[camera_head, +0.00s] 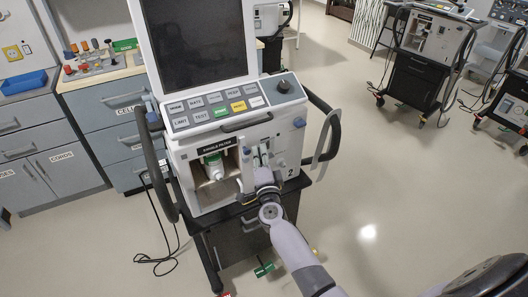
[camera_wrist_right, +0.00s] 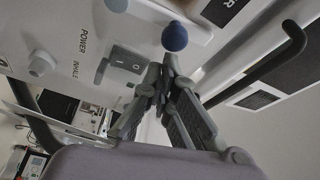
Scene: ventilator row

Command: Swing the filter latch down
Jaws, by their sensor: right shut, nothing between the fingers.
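The ventilator (camera_head: 226,122) stands in the middle of the head view. Its front has an open filter bay (camera_head: 205,190) under a dark label, with a white and green filter (camera_head: 214,165) inside. My right gripper (camera_head: 262,172) is in front of the ventilator, right of the filter. In the wrist view the right gripper (camera_wrist_right: 160,84) has its fingertips together with nothing between them. A dark blue ball knob (camera_wrist_right: 174,36) is just beyond the fingertips, seemingly apart from them. I cannot tell clearly which part is the filter latch. My left gripper is not in view.
A grey rocker switch (camera_wrist_right: 127,62) and a white port (camera_wrist_right: 42,64) are on the panel near the right gripper. Black handles (camera_head: 327,125) flank the ventilator. Drawers (camera_head: 115,125) stand at left. More ventilators (camera_head: 430,55) stand at right, with open floor between.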

